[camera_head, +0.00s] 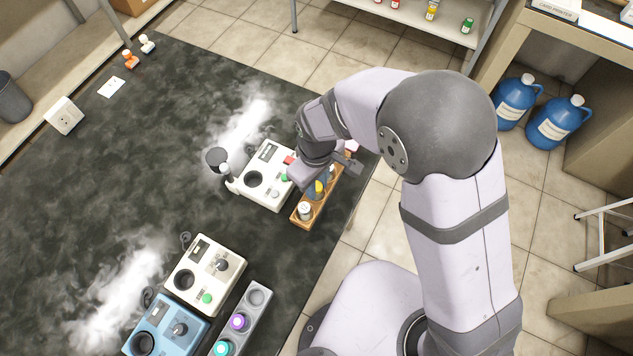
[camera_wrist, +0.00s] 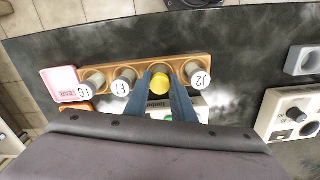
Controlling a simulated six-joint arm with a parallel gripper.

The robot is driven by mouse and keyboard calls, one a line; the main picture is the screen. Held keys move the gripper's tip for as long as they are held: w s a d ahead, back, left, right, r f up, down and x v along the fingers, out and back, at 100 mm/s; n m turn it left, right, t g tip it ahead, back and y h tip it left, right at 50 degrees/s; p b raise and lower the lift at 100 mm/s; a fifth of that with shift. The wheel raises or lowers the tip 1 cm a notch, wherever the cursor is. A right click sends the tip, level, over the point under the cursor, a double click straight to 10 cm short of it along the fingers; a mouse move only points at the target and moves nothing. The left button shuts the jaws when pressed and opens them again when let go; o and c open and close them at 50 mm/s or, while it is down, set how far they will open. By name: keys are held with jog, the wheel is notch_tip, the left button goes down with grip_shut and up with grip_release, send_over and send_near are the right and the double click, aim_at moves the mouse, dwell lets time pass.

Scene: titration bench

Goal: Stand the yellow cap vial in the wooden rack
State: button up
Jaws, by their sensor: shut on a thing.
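The yellow cap vial (camera_wrist: 160,82) shows its round yellow cap between the fingers of my gripper (camera_wrist: 164,90) in the wrist view. My gripper is shut on it. The wooden rack (camera_wrist: 138,58) is directly behind the cap in that view, and the vial lines up with the place between the vials marked E1 (camera_wrist: 121,86) and J2 (camera_wrist: 200,78). I cannot tell how far the vial's base is down in the rack. In the head view the yellow cap (camera_head: 319,187) shows over the rack (camera_head: 297,218), beside my gripper, with my arm hiding the rack's far end.
Another vial, marked L6 (camera_wrist: 84,90), stands in the rack by a pink-edged label (camera_wrist: 60,83). A white instrument (camera_head: 263,198) stands close left of the rack. The bench edge is close on the right. A grey holder (camera_head: 258,297) with capped vials is nearer the front.

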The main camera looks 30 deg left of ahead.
jog(key=shift+f, duration=0.15)
jog(key=o, duration=1.3)
jog(key=shift+o, duration=0.2)
jog(key=shift+r+p, duration=2.55)
jog(key=shift+r, duration=0.5)
